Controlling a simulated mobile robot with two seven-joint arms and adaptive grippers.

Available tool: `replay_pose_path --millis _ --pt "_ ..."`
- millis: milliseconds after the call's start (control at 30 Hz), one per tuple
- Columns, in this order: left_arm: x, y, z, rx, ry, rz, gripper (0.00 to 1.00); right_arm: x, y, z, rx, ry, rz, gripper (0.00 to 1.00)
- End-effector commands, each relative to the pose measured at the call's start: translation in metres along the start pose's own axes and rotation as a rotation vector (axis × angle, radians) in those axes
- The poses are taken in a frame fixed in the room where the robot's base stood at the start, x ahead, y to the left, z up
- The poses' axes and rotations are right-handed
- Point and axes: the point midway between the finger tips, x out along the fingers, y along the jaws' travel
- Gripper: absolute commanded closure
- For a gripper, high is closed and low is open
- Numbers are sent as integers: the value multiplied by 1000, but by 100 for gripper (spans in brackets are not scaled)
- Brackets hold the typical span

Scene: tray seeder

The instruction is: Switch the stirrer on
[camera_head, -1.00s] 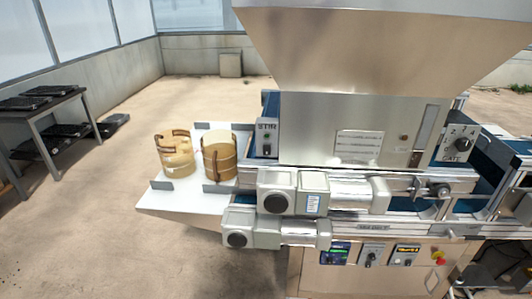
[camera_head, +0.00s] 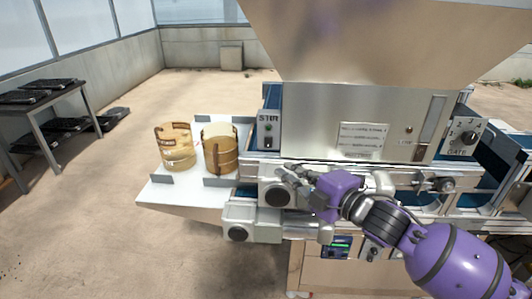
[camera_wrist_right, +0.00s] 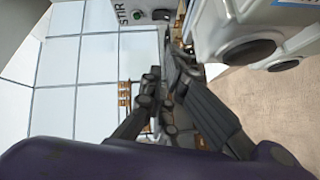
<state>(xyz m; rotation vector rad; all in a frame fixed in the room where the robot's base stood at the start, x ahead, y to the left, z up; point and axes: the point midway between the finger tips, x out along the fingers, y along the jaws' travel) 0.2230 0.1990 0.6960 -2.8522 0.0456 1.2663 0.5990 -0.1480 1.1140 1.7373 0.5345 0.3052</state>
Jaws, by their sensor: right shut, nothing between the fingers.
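The stirrer's control is a grey box marked STIR (camera_head: 268,130) on the left end of the machine's front, below the hopper. It carries a green round button or lamp and a dark switch under it; I cannot tell the switch's position. In the right wrist view the STIR box (camera_wrist_right: 148,13) shows at the top, with the green spot and a black knob. My right gripper (camera_head: 284,178) is shut and empty, in front of the grey motor housing, below and slightly right of the box, apart from it. It also shows in the right wrist view (camera_wrist_right: 162,68). My left gripper is not in view.
Two ring-shaped tan containers (camera_head: 177,148) (camera_head: 220,150) stand on a white shelf (camera_head: 190,190) left of the box. The grey motor housings (camera_head: 240,222) jut out below it. The GATE dial (camera_head: 467,138) is at the right. The hopper (camera_head: 370,40) overhangs above.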

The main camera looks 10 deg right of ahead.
Motion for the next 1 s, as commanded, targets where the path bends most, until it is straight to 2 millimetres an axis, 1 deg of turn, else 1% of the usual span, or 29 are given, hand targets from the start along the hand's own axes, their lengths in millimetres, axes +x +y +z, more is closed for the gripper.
replay_pose_path --millis 33,100,200,567,667,767,833,1000 --pt "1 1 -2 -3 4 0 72 -2 -7 -3 -42 8 -14 100" --pt "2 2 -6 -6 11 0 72 -3 -7 -7 -89 19 -12 100" --pt "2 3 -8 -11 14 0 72 -3 -7 -8 -137 21 -10 100" --pt "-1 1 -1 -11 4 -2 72 -2 -7 -7 -153 19 -9 100" --pt "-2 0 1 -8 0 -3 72 2 -6 -7 -153 19 -8 100" --pt "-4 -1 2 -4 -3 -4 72 12 -5 -8 -151 20 -6 100" --pt "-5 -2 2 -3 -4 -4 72 24 -4 -9 -152 21 -4 100" --pt "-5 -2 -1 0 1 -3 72 61 -4 -9 -151 20 -5 100"
